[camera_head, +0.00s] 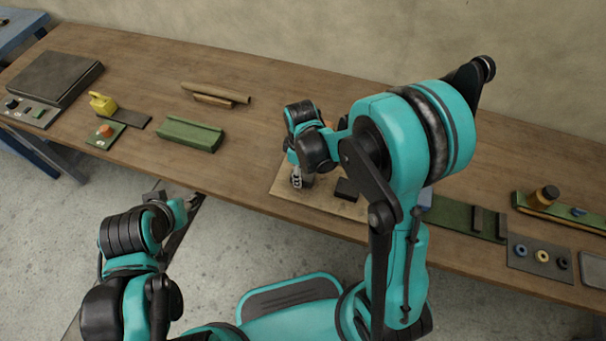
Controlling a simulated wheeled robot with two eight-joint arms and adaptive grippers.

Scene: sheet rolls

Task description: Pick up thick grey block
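My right gripper (297,181) points down over the left part of a tan board (285,190) on the table. A small grey block (309,180) shows right at its fingers, partly covered by the gripper; I cannot tell whether the fingers hold it or stand beside it. A flat dark block (347,189) lies on the same board, a little to the right of the gripper. My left gripper (190,203) is off the front edge of the table, low at the left, away from the blocks. Its fingers are too small to read.
My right arm hides the table's middle right. A green channel block (191,134), a wooden roll (216,93), a yellow object (102,103) and a grey plate (55,75) lie at left. A green strip (460,216) and a panel with rings (541,257) lie at right.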

